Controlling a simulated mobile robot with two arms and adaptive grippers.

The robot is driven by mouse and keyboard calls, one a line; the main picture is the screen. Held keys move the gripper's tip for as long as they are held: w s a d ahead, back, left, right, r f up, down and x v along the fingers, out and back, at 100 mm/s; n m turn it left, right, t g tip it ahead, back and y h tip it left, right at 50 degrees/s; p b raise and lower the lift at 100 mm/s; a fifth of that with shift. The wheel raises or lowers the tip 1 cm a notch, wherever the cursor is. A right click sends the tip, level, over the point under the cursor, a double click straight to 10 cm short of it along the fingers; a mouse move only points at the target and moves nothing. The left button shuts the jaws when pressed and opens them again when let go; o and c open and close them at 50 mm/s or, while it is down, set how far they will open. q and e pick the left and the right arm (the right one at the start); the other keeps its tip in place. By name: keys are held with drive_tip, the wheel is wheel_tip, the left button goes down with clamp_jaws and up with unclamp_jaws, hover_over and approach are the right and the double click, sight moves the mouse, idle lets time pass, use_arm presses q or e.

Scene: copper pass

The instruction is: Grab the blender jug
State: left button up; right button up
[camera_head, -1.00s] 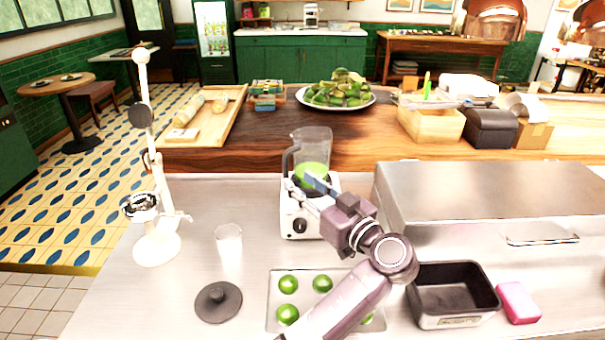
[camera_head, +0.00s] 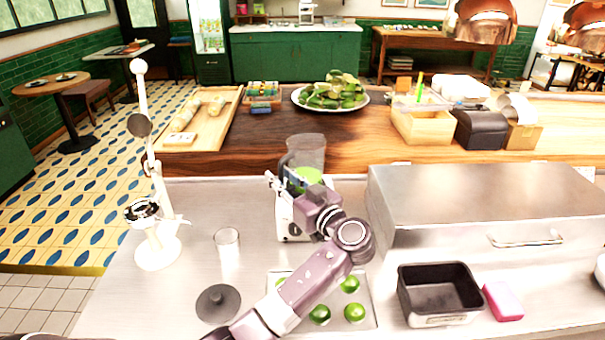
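The blender jug (camera_head: 306,149) is clear grey with green contents. The gripper and wrist cover the handle, the jug's lower part and much of the base. I cannot tell whether the fingers touch the jug. My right gripper is not in view.
A dark round lid (camera_head: 218,303), a clear glass (camera_head: 227,247) and a white stand (camera_head: 157,245) are at left. A tray with limes (camera_head: 355,313) lies under my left arm. A black pan (camera_head: 438,293), pink block (camera_head: 503,301) and steel box (camera_head: 480,205) are at right.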

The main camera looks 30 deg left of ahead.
use_arm(q)
clamp_jaws()
drive_tip(key=shift+r, duration=0.1)
drive_tip(key=shift+r, duration=0.2)
idle(0.3)
